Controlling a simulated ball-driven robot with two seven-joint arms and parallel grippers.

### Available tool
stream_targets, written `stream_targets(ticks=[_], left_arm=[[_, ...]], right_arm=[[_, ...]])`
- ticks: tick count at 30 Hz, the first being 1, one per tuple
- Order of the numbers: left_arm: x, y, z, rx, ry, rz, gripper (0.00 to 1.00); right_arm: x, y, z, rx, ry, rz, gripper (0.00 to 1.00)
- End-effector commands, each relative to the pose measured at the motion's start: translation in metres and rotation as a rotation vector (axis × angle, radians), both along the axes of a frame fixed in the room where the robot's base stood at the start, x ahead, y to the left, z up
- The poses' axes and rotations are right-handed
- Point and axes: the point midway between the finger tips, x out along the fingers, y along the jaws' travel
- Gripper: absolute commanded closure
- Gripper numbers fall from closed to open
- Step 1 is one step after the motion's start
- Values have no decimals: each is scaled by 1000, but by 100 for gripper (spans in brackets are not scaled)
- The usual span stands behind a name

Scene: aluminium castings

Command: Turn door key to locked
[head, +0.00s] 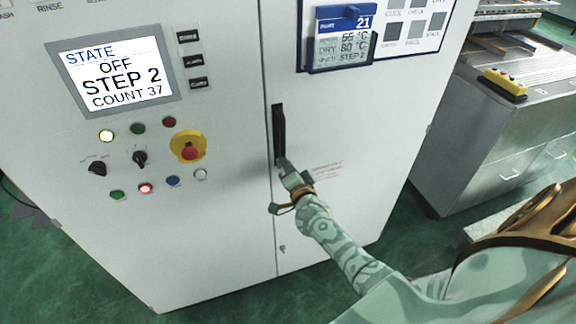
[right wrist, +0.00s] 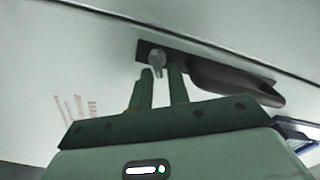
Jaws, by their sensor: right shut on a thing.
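The door key (right wrist: 157,60) is a small grey piece at the end of a dark handle plate on the white cabinet door, seen in the right wrist view. My right gripper (right wrist: 161,77) has its two green fingers on either side of it and is shut on it. In the head view my right gripper (head: 284,166) is at the lower end of the black door handle (head: 279,130) and hides the key. The handle also shows in the right wrist view (right wrist: 225,78). The key's exact angle is hard to read. My left gripper is not in view.
The control panel with a lit screen (head: 117,76), a yellow and red stop knob (head: 188,147), several buttons and selector switches is left of the door seam. A blue-topped display holder (head: 343,40) hangs upper right. A metal bench (head: 490,130) stands to the right.

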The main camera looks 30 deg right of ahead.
Motion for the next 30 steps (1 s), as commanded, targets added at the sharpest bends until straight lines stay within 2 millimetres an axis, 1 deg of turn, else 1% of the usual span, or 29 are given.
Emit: stream_targets(ticks=[9,10,11,20,23,25,29,30], left_arm=[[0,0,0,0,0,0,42],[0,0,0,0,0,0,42],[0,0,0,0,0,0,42],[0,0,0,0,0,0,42],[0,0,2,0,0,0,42],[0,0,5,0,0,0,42],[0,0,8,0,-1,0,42],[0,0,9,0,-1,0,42]], right_arm=[[0,2,-1,0,2,3,100],[0,2,-1,0,2,3,74],[0,2,-1,0,2,3,71],[-1,1,0,0,1,2,71],[-10,3,-1,0,3,2,71],[-22,6,-1,1,3,2,71],[-54,14,0,2,4,2,71],[-66,17,-1,1,4,2,71]])
